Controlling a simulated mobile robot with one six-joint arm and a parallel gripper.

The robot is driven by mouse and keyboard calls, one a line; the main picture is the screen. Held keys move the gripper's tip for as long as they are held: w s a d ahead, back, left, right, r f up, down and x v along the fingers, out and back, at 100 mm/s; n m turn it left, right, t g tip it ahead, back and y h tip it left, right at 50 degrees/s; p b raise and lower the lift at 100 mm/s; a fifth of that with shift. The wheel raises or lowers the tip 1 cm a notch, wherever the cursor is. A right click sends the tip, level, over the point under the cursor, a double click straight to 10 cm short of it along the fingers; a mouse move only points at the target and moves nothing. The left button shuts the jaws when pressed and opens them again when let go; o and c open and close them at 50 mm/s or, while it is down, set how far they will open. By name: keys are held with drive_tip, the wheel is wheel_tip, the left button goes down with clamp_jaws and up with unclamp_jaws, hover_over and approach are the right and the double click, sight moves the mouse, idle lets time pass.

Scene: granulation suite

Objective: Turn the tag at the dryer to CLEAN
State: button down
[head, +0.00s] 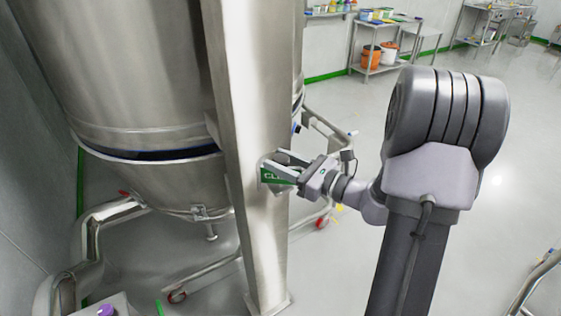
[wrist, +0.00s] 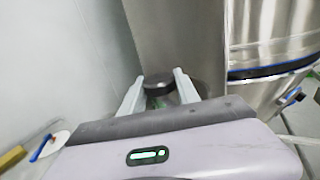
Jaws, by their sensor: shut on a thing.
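The tag (head: 277,176) is on the dryer's steel post (head: 245,120) in the head view. Its green face shows the letters "CL", and the rest is covered by my gripper (head: 284,162). My gripper reaches in from the right and is shut on the tag. In the wrist view my gripper's two pale fingers (wrist: 160,82) stand either side of a dark round piece (wrist: 158,84) close to the post (wrist: 178,40). The tag's lettering cannot be read there.
The large steel dryer vessel (head: 130,80) stands behind and left of the post. A wheeled pipe frame with red casters (head: 177,296) is under it. A steel table (head: 385,40) with orange and white buckets is at the back. The floor at right is mostly clear.

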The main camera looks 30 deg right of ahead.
drive_tip(key=n+g+y, duration=0.3)
drive_tip(key=n+y, duration=0.1)
drive_tip(key=y, duration=0.1)
drive_tip(key=shift+g, duration=0.4)
drive_tip(key=shift+n+g+y, duration=1.4)
drive_tip(key=shift+n+g, duration=0.2)
drive_tip(key=shift+g, duration=0.5)
drive_tip(key=c, duration=0.9)
unclamp_jaws()
